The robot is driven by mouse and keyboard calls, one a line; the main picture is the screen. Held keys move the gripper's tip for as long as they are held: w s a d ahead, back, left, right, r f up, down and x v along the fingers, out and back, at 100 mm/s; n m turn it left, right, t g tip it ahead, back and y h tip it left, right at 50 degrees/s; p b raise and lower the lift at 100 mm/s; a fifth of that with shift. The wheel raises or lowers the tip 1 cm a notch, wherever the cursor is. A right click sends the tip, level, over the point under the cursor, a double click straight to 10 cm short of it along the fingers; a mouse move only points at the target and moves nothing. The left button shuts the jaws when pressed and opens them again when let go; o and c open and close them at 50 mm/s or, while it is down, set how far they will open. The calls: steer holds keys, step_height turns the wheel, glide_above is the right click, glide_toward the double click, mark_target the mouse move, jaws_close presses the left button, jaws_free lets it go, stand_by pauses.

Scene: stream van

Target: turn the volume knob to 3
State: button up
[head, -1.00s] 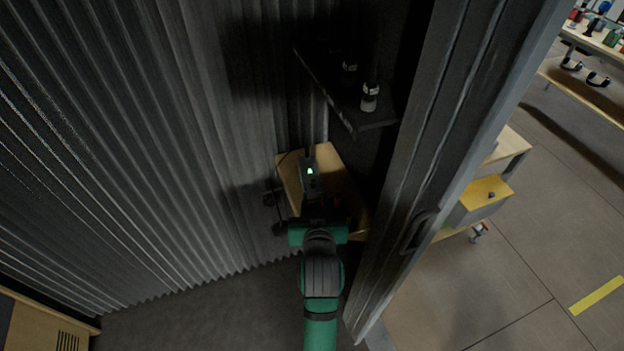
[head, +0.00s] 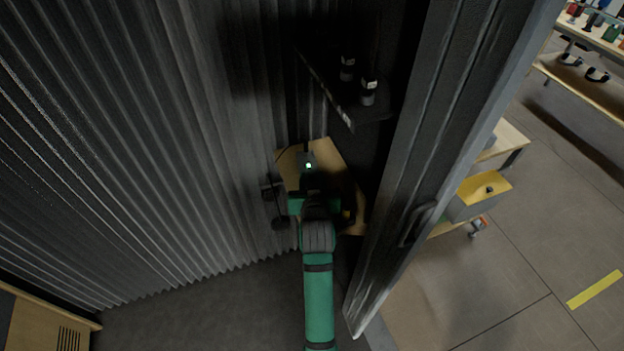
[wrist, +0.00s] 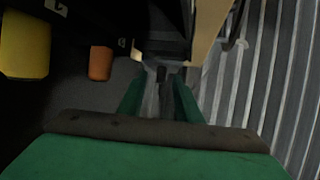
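A small dark device with a lit green light (head: 308,165) stands on the wooden table in the dark corner. No volume knob or number marks can be made out in the head view. My gripper (head: 309,189) is at the near side of this device; its fingers are hard to see there. In the wrist view my gripper (wrist: 159,82) has its two green fingers apart with a gap between them. A small dark upright piece (wrist: 161,74) shows at the far end of that gap. I cannot tell whether it is the knob or whether the fingers touch it.
The wooden table (head: 326,157) stands by a corrugated wall (head: 150,130). A dark shelf (head: 345,110) with small bottles (head: 369,92) hangs above. A dark door panel (head: 440,150) is to the right. In the wrist view, yellow (wrist: 25,45) and orange (wrist: 100,63) objects show at left.

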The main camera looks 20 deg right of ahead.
jaws_close()
steer(key=shift+a+m+h, duration=0.2)
steer(key=shift+m+h, duration=0.2)
steer(key=shift+w+a+m+g+h, duration=0.2)
steer(key=shift+m+g+h, duration=0.3)
steer(key=shift+m+h, duration=0.35)
steer(key=m+g+h, duration=0.2)
steer(key=m+h, duration=0.1)
steer(key=shift+w+a, duration=0.15)
steer(key=shift+a, duration=0.05)
steer(key=shift+w+m+g+h, duration=0.15)
steer(key=shift+m+g+h, duration=1.2)
steer(key=shift+m+g, duration=0.65)
steer(key=shift+f, duration=0.1)
